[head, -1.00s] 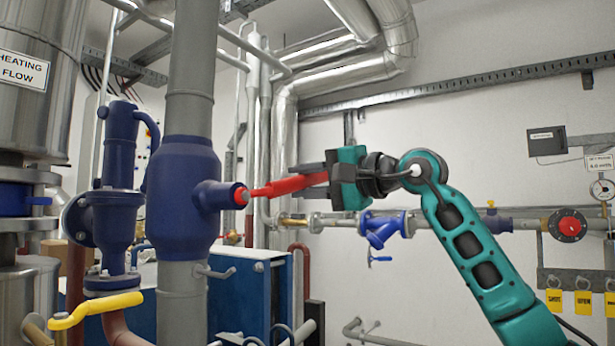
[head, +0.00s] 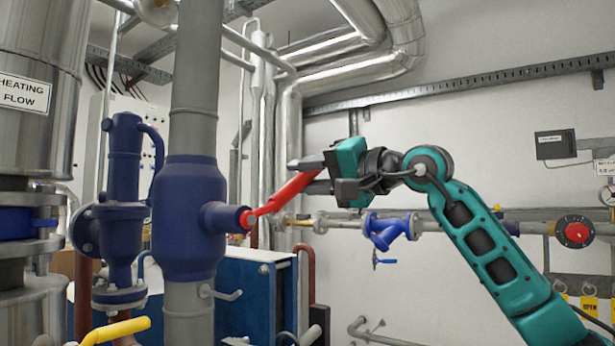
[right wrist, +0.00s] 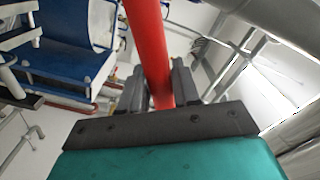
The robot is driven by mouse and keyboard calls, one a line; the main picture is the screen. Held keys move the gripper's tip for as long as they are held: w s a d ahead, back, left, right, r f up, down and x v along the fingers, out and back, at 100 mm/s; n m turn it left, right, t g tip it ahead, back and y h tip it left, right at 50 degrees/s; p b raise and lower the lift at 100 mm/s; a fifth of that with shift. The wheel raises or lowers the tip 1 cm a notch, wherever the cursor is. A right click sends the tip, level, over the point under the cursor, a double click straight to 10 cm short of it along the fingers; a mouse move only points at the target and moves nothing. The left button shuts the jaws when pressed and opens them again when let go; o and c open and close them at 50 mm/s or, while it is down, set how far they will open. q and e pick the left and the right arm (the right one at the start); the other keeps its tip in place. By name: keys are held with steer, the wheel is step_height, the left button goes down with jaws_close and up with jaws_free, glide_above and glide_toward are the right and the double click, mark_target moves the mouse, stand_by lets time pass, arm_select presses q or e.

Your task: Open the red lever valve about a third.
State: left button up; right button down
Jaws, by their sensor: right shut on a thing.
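The red lever (head: 286,192) sits on the stem of the blue valve body (head: 187,215) on the grey vertical pipe in the head view. It slants up to the right from its red hub (head: 247,219). My right gripper (head: 305,176) is shut on the lever's outer end. In the right wrist view the red lever (right wrist: 150,50) runs between the two dark fingers (right wrist: 158,88). My left gripper is not in view.
A yellow lever (head: 116,330) is at lower left, below a blue fitting (head: 122,215). Behind my right gripper runs a horizontal pipe with a blue strainer (head: 385,230). A red round knob (head: 574,232) is at far right.

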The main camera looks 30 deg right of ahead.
steer(key=c, duration=1.2)
jaws_free()
steer(key=shift+r, duration=0.2)
steer(key=o, duration=0.3)
steer(key=shift+f, duration=0.15)
steer(key=shift+s, duration=0.1)
steer(key=shift+s+d+f, duration=0.1)
steer(key=shift+s+d, duration=0.1)
steer(key=b+v, duration=0.3)
steer(key=v, duration=0.9)
steer(key=shift+s, duration=0.1)
